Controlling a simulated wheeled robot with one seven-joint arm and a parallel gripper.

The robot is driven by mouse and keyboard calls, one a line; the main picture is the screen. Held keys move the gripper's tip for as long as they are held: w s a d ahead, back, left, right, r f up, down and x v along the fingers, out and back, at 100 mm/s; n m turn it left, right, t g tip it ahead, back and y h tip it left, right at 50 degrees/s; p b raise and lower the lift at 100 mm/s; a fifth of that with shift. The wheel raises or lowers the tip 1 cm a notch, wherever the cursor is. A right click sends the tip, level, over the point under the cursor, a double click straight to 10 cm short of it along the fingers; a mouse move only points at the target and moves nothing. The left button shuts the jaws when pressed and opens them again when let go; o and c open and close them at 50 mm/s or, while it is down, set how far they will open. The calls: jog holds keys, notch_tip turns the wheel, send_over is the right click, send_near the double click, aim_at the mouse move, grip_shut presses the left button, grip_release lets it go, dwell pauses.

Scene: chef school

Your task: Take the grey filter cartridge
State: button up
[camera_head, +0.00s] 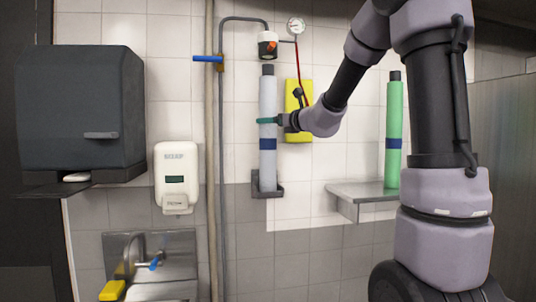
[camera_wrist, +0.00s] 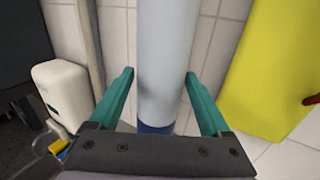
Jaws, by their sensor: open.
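The grey filter cartridge (camera_head: 268,108) stands upright against the tiled wall, with a dark cap at its top and a blue band lower down. Its foot is in a dark wall bracket (camera_head: 267,190). My gripper (camera_head: 267,121) is at the cartridge's middle, above the blue band. In the wrist view the grey cartridge (camera_wrist: 167,60) stands between the two green fingers of my gripper (camera_wrist: 159,82), with a gap visible on each side. The fingers are open.
A green cartridge (camera_head: 394,130) stands on a grey shelf (camera_head: 365,190) at right. A yellow panel (camera_head: 298,110) is behind my wrist. Above the cartridge are a white filter head (camera_head: 268,45) and a gauge (camera_head: 296,26). A pipe (camera_head: 222,150) and soap dispenser (camera_head: 176,178) are left.

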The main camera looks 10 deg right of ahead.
jog(key=x, duration=0.5)
jog(key=shift+w, duration=0.15)
grip_shut()
jog(key=shift+r, duration=0.15)
